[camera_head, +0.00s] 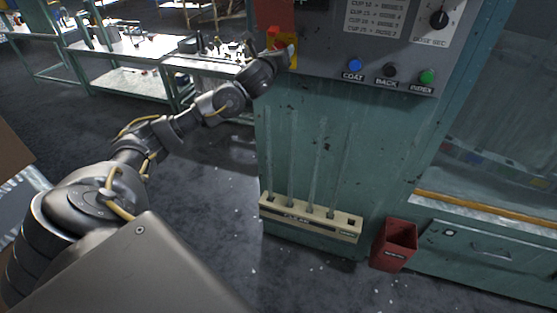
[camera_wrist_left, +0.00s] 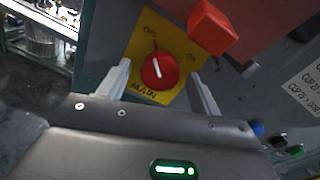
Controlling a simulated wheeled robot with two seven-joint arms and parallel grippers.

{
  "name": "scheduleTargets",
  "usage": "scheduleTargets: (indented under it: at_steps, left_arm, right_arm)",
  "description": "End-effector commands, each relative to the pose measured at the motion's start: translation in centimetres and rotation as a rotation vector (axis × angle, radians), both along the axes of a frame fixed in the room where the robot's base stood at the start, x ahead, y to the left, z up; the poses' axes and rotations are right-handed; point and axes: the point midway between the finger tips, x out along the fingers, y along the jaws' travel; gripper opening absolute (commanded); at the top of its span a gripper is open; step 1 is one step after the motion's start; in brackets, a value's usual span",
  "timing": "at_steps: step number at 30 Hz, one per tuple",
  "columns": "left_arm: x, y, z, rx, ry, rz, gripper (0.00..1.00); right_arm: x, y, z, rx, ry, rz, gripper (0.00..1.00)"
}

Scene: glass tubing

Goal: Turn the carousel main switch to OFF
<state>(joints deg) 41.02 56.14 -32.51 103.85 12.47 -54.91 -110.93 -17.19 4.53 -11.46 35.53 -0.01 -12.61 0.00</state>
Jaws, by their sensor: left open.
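The main switch is a round red knob (camera_wrist_left: 159,71) with a white line, on a yellow plate (camera_wrist_left: 135,50) marked MAIN. In the left wrist view, the OFF label is above the knob and ON is at its upper right. The white line stands nearly upright, leaning slightly left, with its upper end toward the OFF side. My left gripper (camera_wrist_left: 160,88) is open, one finger on each side of the knob; contact cannot be told. In the head view my left gripper (camera_head: 285,54) is at the yellow plate (camera_head: 292,62) and hides most of the switch. My right gripper is not in view.
A red block (camera_wrist_left: 212,27) sticks out close to the knob's upper right. Blue (camera_head: 355,65), black (camera_head: 390,70) and green (camera_head: 427,77) buttons are right of the switch, below a black dial (camera_head: 439,19). A tube rack (camera_head: 310,217) and red bin (camera_head: 395,245) are below.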

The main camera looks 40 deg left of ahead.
Motion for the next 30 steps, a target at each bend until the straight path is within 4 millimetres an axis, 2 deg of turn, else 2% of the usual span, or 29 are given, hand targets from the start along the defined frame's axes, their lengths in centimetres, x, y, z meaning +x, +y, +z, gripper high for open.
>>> scheduleTargets:
  at_steps: [2,3,12,18,30]
  left_arm:
    - [0.0,0.1,0.2,0.109,0.038,0.001,0.64]
    - [-0.5,-0.2,-0.2,0.14,0.048,-0.001,0.64]
    - [-6.6,-2.8,-0.5,0.13,0.043,-0.003,0.64]
    - [-10.2,-4.3,-0.7,0.12,0.046,-0.003,0.64]
    - [-7.8,-5.4,-8.9,-0.185,0.074,-0.012,0.64]
  right_arm:
    - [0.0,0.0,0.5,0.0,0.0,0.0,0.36]
    - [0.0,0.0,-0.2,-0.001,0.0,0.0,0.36]
    - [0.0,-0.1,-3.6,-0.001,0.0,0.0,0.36]
    - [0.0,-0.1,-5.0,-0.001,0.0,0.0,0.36]
    - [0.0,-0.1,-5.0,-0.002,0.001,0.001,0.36]
